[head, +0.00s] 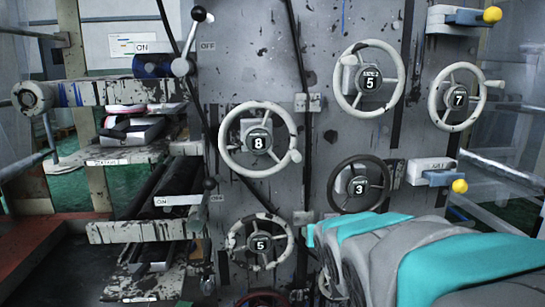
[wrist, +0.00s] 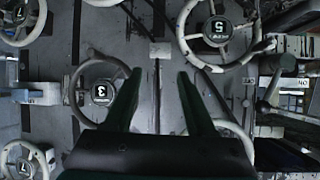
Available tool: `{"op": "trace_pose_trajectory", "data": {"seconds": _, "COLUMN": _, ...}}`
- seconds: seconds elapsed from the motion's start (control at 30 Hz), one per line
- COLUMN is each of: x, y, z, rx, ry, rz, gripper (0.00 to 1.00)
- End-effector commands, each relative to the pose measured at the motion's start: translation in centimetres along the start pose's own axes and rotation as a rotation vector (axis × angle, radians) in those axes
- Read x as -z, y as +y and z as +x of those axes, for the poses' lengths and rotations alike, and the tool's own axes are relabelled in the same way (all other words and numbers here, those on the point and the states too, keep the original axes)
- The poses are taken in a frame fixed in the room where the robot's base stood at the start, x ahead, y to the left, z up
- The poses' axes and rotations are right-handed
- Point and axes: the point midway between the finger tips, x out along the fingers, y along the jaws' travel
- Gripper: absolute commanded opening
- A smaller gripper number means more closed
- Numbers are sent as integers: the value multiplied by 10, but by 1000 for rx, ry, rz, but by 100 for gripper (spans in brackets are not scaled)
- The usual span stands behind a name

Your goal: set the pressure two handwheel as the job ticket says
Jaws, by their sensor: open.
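Several handwheels with number windows stand on the grey panel. In the head view they are a white one reading 5 (head: 370,82) at upper right, a white one reading 7 (head: 458,98), a white one reading 8 (head: 258,141), a dark-rimmed one reading 3 (head: 358,185), and a worn white one reading 5 (head: 260,244). The small name plates are too blurred to tell which is pressure two. My gripper (wrist: 159,77) is open and empty, its fingers pointing at the panel between the dark wheel (wrist: 101,92) and the lower 5 wheel (wrist: 219,28). The wrist view is upside down.
A white sheet (head: 133,45), too small to read, hangs at the back left. Rollers and a lever (head: 190,42) stand left of the panel. Yellow-knobbed levers (head: 460,186) stick out at right. My arm covers the lower right.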

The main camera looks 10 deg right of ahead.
Motion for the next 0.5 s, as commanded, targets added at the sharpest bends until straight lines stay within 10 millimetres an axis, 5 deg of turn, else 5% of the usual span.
{"op": "trace_pose_trajectory", "data": {"seconds": 0.1, "x": 64, "y": -17, "z": 2, "rx": 57, "ry": 227, "rz": 18, "gripper": 56}}
{"op": "trace_pose_trajectory", "data": {"seconds": 0.2, "x": 102, "y": -30, "z": -6, "rx": 104, "ry": 365, "rz": 30, "gripper": 56}}
{"op": "trace_pose_trajectory", "data": {"seconds": 0.33, "x": 132, "y": -41, "z": -16, "rx": 148, "ry": 472, "rz": 36, "gripper": 56}}
{"op": "trace_pose_trajectory", "data": {"seconds": 0.5, "x": 144, "y": -46, "z": -19, "rx": 167, "ry": 516, "rz": 40, "gripper": 56}}
